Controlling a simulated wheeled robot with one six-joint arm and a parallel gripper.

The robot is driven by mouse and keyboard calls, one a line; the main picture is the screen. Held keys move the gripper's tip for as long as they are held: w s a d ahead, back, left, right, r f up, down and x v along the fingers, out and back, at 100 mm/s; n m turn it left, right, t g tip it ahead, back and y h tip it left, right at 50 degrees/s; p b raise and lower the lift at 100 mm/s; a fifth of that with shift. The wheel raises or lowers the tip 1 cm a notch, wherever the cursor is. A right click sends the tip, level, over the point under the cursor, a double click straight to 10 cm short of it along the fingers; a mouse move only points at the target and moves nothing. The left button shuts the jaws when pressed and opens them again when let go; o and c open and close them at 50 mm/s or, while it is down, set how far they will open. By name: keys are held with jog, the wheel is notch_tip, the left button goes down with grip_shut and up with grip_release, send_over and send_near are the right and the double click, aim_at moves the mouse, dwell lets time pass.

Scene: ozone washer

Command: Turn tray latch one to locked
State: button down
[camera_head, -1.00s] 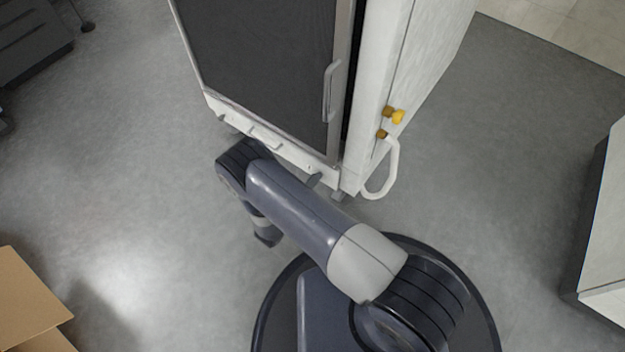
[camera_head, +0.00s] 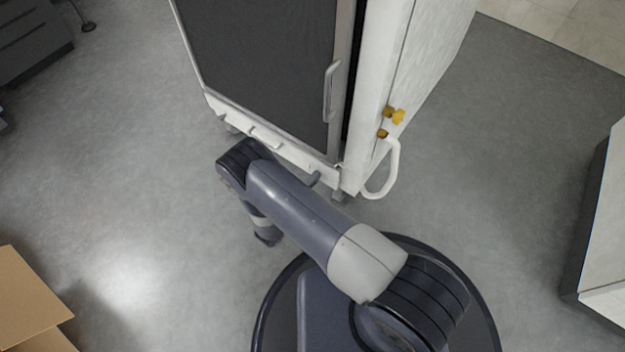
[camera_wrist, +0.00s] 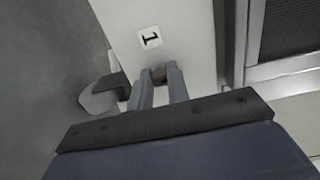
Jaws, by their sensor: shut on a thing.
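The label "1" (camera_wrist: 150,37) is on a pale panel of the washer in the wrist view. My gripper (camera_wrist: 160,78) is just below this label, with its two grey fingers close together. They are shut on a small dark part, taken as tray latch one (camera_wrist: 159,73), which is mostly hidden between them. Whether the latch is turned to locked cannot be told.
The washer's dark door (camera_head: 260,65) has a vertical handle (camera_head: 328,92). Yellow knobs (camera_head: 397,116) and a white looped pipe (camera_head: 392,168) stick out on its right side. A cardboard box (camera_head: 30,300) stands at lower left. The floor left of my arm is clear.

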dwell(0.4)
jog(key=c, duration=1.3)
grip_release()
jog(key=shift+c, duration=0.2)
jog(key=p+v, duration=0.2)
jog(key=v, duration=0.8)
jog(key=shift+s+a+p, duration=0.3)
jog(key=b+x, duration=0.2)
jog(key=x, duration=0.9)
jog(key=shift+b, duration=0.3)
jog(key=shift+s, duration=0.1)
